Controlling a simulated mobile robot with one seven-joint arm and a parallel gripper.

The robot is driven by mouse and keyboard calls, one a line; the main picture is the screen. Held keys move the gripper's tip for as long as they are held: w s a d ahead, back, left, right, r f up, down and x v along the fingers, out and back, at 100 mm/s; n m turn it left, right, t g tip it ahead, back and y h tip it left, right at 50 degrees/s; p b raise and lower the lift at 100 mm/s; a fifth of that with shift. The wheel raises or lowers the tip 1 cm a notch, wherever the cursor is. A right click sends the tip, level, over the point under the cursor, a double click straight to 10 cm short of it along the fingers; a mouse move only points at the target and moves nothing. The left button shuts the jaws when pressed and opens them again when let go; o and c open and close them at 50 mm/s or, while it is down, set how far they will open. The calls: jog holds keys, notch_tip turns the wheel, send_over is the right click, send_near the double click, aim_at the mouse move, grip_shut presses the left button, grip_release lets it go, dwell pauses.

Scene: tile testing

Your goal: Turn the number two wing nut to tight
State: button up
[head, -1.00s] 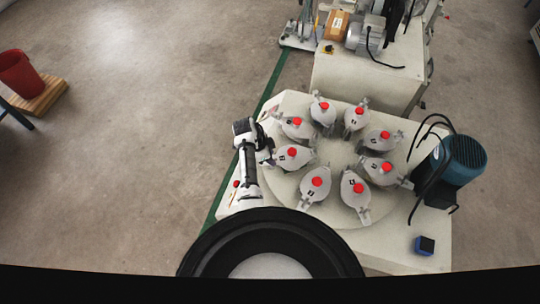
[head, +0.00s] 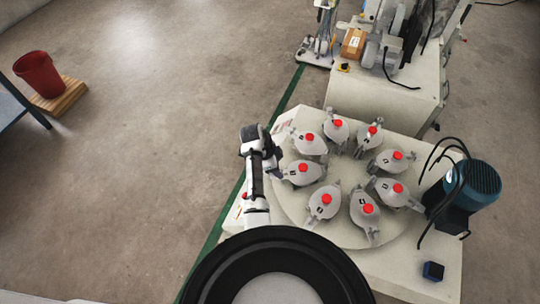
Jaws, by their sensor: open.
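Several grey lidded pots with red knobs stand in a ring on a round plate (head: 345,236) on a pale machine table. Small dark numbers mark the lids, but they are too small to read for certain, so I cannot tell which is number two. Small grey wing-nut clamps sit at the pot rims. My gripper (head: 276,170) is at the left side of the ring, close beside the leftmost pot (head: 301,173). It is open, with its fingers near that pot's outer clamp. I cannot tell whether they touch it; the wrist partly hides the spot.
A blue-green motor (head: 472,185) with black cables stands at the table's right. A small dark blue box (head: 433,271) sits at the front right corner. Another machine (head: 390,95) stands behind. The floor at left is clear up to a red bucket (head: 38,74).

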jog(key=v, duration=1)
jog(key=shift+a, duration=0.1)
